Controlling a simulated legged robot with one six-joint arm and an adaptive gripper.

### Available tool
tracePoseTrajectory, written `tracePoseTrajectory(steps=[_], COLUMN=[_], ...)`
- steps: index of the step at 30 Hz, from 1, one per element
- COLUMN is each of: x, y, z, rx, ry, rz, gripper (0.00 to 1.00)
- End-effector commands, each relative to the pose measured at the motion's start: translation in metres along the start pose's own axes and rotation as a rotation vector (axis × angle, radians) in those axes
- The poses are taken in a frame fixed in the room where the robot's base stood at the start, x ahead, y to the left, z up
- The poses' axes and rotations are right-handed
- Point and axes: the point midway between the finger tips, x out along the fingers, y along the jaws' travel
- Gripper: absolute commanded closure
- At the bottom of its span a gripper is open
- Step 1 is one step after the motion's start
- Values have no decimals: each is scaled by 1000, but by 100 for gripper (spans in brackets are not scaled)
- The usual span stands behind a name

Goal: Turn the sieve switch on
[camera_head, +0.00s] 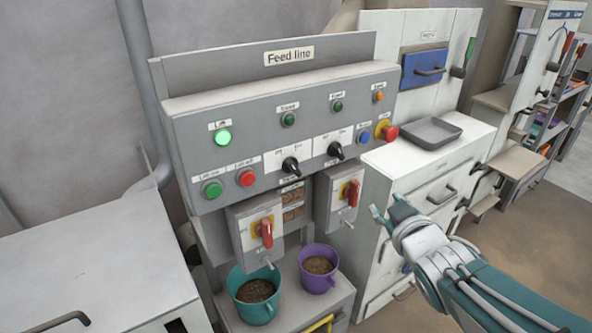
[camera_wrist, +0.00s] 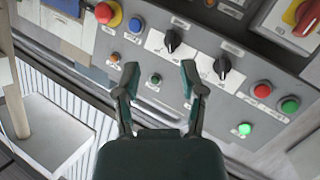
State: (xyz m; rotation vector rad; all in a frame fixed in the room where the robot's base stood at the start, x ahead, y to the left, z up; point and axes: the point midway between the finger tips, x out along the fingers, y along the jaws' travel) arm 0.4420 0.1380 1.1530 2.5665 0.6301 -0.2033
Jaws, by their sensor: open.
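The grey feed line panel (camera_head: 250,150) carries two black rotary switches side by side on white plates. The left switch (camera_head: 290,165) also shows in the wrist view (camera_wrist: 222,68). The right switch (camera_head: 336,150) also shows in the wrist view (camera_wrist: 172,40). Their small labels are too blurred to tell surely which is the sieve's. I cannot tell the exact setting of either knob. My gripper (camera_head: 388,207) is open and empty, to the right of the panel and apart from it. In the wrist view its fingers (camera_wrist: 160,80) point toward the panel, with both switches beyond them.
A lit green lamp (camera_head: 223,138) and dark green lamps sit above the switches. Green (camera_head: 212,189) and red (camera_head: 246,178) buttons, a blue button (camera_head: 363,138) and a red emergency stop (camera_head: 387,133) flank them. Red-handled boxes (camera_head: 256,228) (camera_head: 344,197) protrude below, above teal (camera_head: 255,313) and purple (camera_head: 318,284) buckets.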

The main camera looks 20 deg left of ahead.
Motion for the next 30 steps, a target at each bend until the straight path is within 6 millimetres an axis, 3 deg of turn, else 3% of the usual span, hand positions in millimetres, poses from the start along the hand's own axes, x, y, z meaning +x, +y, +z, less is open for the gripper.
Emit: tracePoseTrajectory(steps=[3, 9, 17, 30], x=[20, 29, 38, 105], y=[-35, -80, -92, -115], z=[-22, -48, -59, -89], rx=[-67, -121, -127, -128], ry=[165, 381, 432, 430], rz=[-108, -248, -279, -278], gripper=[47, 47, 47, 47])
